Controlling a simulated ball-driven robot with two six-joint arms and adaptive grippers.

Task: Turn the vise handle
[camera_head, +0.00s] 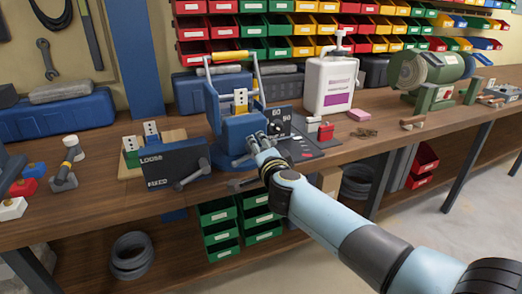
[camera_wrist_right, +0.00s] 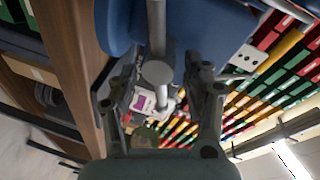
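The blue vise (camera_head: 236,132) stands at the front of the wooden bench, and its blue body also fills the top of the right wrist view (camera_wrist_right: 112,28). The vise handle shows in the head view as a grey bar with a knob end (camera_head: 190,176), slanting in front of a dark panel. In the right wrist view the handle's grey hub (camera_wrist_right: 157,72) lies between the fingers of my right gripper (camera_wrist_right: 161,75). The fingers are apart, with gaps beside the hub. In the head view my right gripper (camera_head: 247,154) is at the vise's front right. My left gripper is not in view.
The dark panel (camera_head: 165,168) reading LOOSE and NEED stands left of the vise. A white jug (camera_head: 328,86) and a bench grinder (camera_head: 430,75) stand to the right. Blue toolboxes (camera_head: 60,113) and colored bins line the back. Green drawers (camera_head: 219,232) sit below the bench.

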